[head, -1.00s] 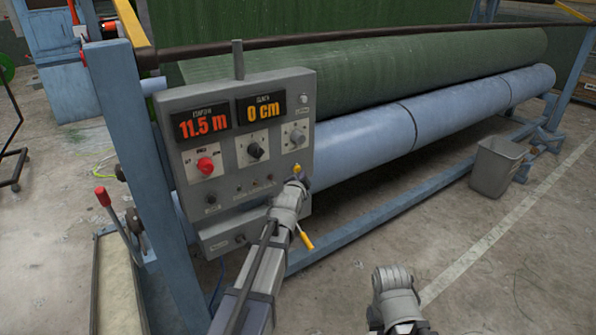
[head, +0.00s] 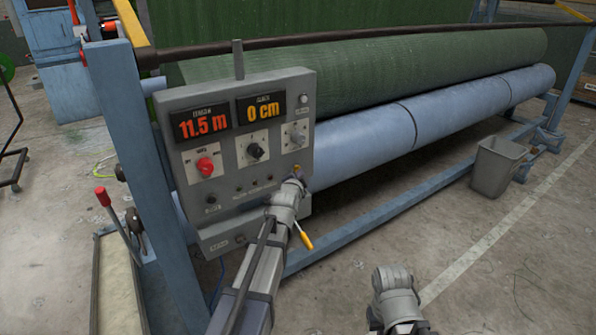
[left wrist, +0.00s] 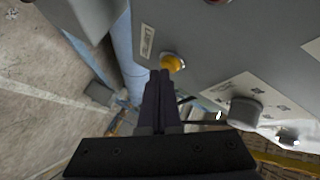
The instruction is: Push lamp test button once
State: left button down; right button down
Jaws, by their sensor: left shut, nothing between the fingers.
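The grey control panel (head: 228,215) stands at the left of the machine. A small amber button (head: 296,168) sits at its lower right. In the left wrist view the amber button (left wrist: 172,62) has a metal ring and a small, partly readable label (left wrist: 147,40) beside it. My left gripper (head: 300,181) is shut and empty. In the left wrist view its dark fingers (left wrist: 160,76) end just beside the button; I cannot tell whether they touch it. In the head view my left wrist covers part of the panel's lower right. My right arm shows at the bottom, but no fingers.
The panel has a red knob (head: 205,166), a black knob (head: 255,151) and lit displays reading 11.5 m and 0 cm. A yellow-handled lever (head: 304,238) hangs below.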

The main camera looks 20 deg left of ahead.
pick_arm(q)
jog(key=shift+w+a, duration=0.2)
jog(key=shift+a, duration=0.05)
dwell(0.5)
jog(key=shift+s+d, duration=0.6)
jog(key=shift+d, duration=0.15)
jog(key=shift+d, duration=0.1)
jog(key=shift+s+d, duration=0.8)
jog(key=shift+d, duration=0.15)
jog(key=shift+s+d, duration=0.75)
jog(key=shift+d, duration=0.2)
